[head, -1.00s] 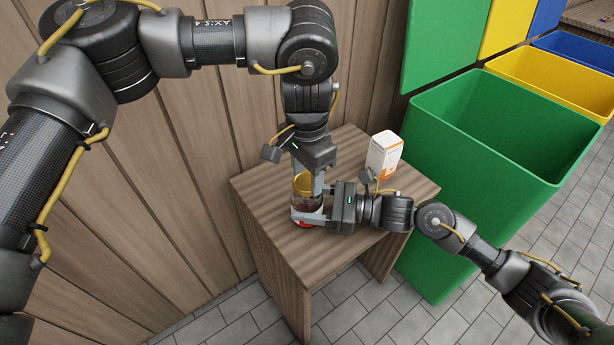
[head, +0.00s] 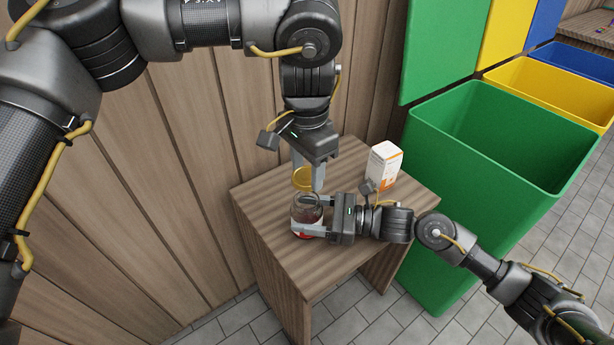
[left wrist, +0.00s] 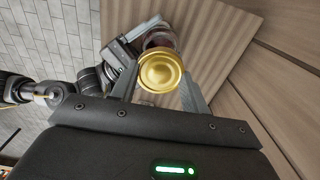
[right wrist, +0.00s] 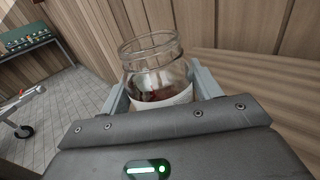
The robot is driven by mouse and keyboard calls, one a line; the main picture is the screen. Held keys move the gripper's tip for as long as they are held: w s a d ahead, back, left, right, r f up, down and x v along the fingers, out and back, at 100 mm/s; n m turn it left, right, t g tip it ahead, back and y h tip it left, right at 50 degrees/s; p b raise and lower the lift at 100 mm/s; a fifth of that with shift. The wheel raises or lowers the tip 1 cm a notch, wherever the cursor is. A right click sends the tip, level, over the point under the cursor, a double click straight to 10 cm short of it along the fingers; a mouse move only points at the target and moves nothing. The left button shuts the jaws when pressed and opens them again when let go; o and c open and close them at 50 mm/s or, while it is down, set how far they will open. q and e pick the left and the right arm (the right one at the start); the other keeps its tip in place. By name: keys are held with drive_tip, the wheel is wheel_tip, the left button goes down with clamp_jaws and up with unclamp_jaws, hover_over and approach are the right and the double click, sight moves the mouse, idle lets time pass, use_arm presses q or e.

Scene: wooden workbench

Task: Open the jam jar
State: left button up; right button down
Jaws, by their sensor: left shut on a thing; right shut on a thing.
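The jam jar (head: 306,212) is glass with dark red contents and a pale label, and stands upright on the small wooden bench. Its mouth is open in the right wrist view (right wrist: 150,48). My right gripper (head: 308,217) is shut on the jar's body from the right side. The gold lid (head: 302,180) is off the jar, held above its mouth with a visible gap. My left gripper (head: 308,178) is shut on the lid from above. In the left wrist view the lid (left wrist: 161,71) sits between the fingers and partly hides the jar (left wrist: 158,36).
A white and orange carton (head: 383,165) stands at the bench's back right, close to my right wrist. The wooden bench (head: 268,208) is clear at its left and front. A green bin (head: 480,230) stands right of it, and a plank wall behind.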

drive_tip(key=shift+c, duration=1.3)
unclamp_jaws()
drive_tip(key=shift+d, duration=0.15)
drive_tip(key=d, duration=0.3)
drive_tip(key=s+d, duration=0.1)
drive_tip(key=d, duration=0.3)
drive_tip(key=d+b, duration=0.1)
drive_tip(key=d, duration=0.3)
drive_tip(key=shift+s+f, duration=0.1)
drive_tip(key=shift+s, duration=0.25)
drive_tip(key=shift+s+d, duration=0.15)
drive_tip(key=shift+d, duration=0.15)
